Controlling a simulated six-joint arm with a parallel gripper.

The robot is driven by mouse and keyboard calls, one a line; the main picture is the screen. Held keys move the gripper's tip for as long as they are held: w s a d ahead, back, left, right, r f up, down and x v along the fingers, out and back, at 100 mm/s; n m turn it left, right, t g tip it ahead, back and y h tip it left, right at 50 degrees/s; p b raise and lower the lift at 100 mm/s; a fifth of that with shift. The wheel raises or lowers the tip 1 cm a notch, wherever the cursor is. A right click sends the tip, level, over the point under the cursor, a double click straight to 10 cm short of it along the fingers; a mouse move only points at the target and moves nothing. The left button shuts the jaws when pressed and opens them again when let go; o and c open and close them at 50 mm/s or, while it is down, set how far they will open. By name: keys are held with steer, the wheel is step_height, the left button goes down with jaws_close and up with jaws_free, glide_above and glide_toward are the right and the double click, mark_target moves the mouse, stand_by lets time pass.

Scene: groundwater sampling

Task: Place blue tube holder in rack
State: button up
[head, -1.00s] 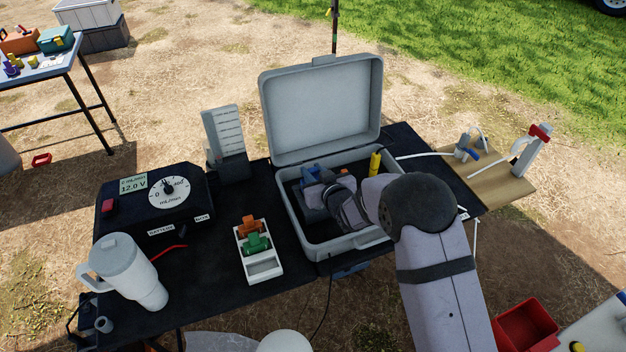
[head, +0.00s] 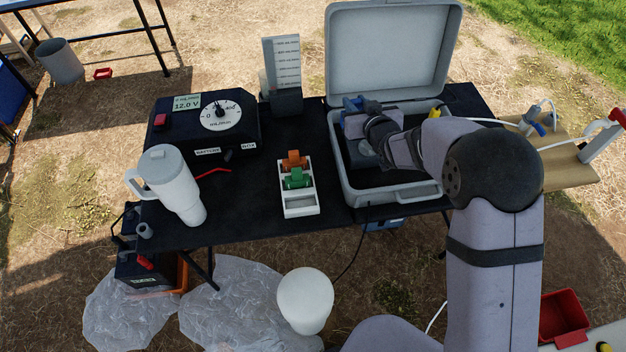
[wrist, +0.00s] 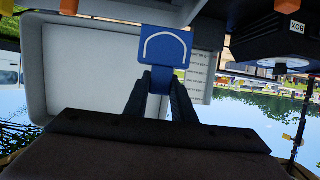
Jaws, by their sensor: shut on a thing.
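The blue tube holder (wrist: 165,48) is gripped between the two fingers of my gripper (wrist: 160,85) in the wrist view. In the head view the blue holder (head: 352,104) shows at the end of my gripper (head: 366,112), over the left part of the open grey case. The white rack (head: 299,205) lies on the black table to the left of the case. It holds an orange holder (head: 293,160) at its far end and a green holder (head: 297,179) in front of that. The near end of the rack is empty.
The grey case (head: 390,196) has its lid raised at the back. A yellow item (head: 434,112) is in it. A red lead (head: 213,171) lies between tumbler and rack.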

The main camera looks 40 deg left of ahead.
steer(key=s+a+n+g+y+b, duration=0.1)
steer(key=s+a+n+g+b, duration=0.15)
steer(key=s+a, duration=0.7)
steer(key=s+a+n+g+y+b, duration=0.15)
steer(key=s+a+b, duration=0.25)
steer(key=s, duration=1.1)
steer(key=w+d+f+m+t+h, duration=0.1)
steer(key=d+f+m+t, duration=0.1)
steer(key=d, duration=0.4)
steer(key=w+d+f+m+t+h, duration=0.1)
steer(key=d+f+m+t+h, duration=0.1)
steer(key=d, duration=0.3)
steer(key=shift+w+d+f+m+t+b, duration=0.25)
steer(key=shift+d+f+m+t+b, duration=0.05)
steer(key=shift+d+b, duration=0.1)
steer(key=shift+f, duration=5)
steer(key=shift+f, duration=0.15)
